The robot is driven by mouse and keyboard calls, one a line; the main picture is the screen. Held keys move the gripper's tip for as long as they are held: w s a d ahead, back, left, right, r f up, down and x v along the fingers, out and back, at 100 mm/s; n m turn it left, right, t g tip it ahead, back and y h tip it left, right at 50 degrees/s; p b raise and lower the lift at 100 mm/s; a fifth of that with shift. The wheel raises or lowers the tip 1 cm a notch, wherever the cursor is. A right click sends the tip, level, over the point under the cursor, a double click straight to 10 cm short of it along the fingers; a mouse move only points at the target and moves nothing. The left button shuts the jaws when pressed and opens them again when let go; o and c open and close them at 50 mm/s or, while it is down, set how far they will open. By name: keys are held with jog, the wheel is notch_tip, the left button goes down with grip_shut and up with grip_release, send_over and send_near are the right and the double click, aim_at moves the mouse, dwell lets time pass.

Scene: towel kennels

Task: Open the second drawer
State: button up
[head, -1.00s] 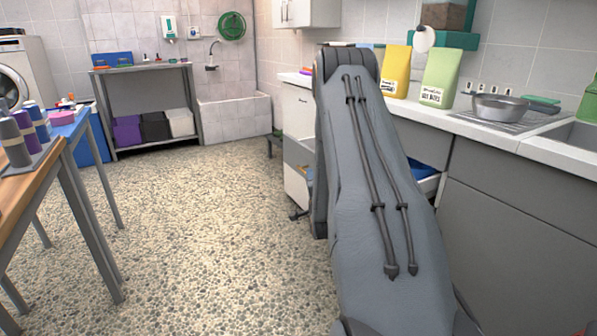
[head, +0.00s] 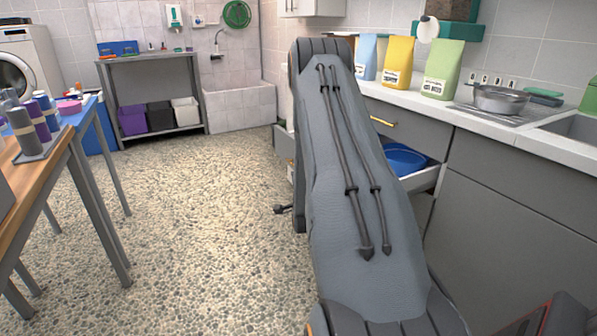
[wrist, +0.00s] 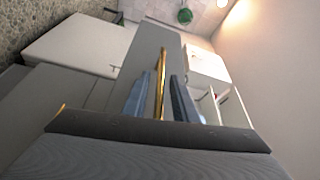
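A grey drawer bank under the counter is partly hidden by my arm in the head view. A drawer (head: 424,180) stands pulled out there with a blue dish (head: 404,158) inside. Above it is a closed grey front with a brass handle (head: 383,121). In the wrist view, my gripper (wrist: 160,84) has its two blue-grey fingers apart, one on each side of a brass bar handle (wrist: 161,78). Narrow gaps seem to show between the fingers and the bar. The head view hides my gripper behind the arm. I cannot tell which drawer this bar belongs to.
The counter (head: 470,120) above carries a yellow bag (head: 398,62), a green bag (head: 440,70) and a metal pan (head: 499,100). The speckled floor (head: 200,220) between is clear.

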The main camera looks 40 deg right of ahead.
jog(key=shift+s+a, duration=0.1)
jog(key=v, duration=0.7)
jog(key=shift+s+p, duration=0.2)
jog(key=shift+p, duration=0.25)
jog(key=shift+a, duration=0.15)
